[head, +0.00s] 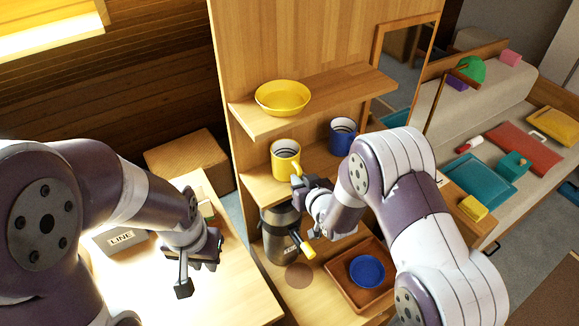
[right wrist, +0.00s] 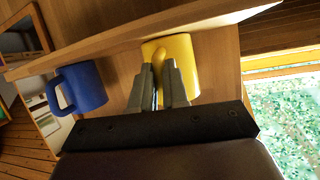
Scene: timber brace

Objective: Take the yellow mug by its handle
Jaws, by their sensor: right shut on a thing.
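The yellow mug (head: 285,158) stands on the middle shelf, with its handle toward my right gripper. It also shows in the right wrist view (right wrist: 184,50), partly hidden behind the fingers. My right gripper (head: 298,182) is at the handle, its fingers (right wrist: 162,84) shut on it; the gripped part is mostly hidden between them. The mug still appears to rest on the shelf. My left gripper (head: 200,268) is open over the lit table at the left, away from the mug.
A blue mug (head: 343,136) stands right of the yellow mug and also shows in the right wrist view (right wrist: 80,87). A yellow bowl (head: 283,97) sits on the upper shelf (head: 335,92) above. Below are a dark canister (head: 279,232) and a brown tray (head: 337,281) with a blue dish (head: 367,271).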

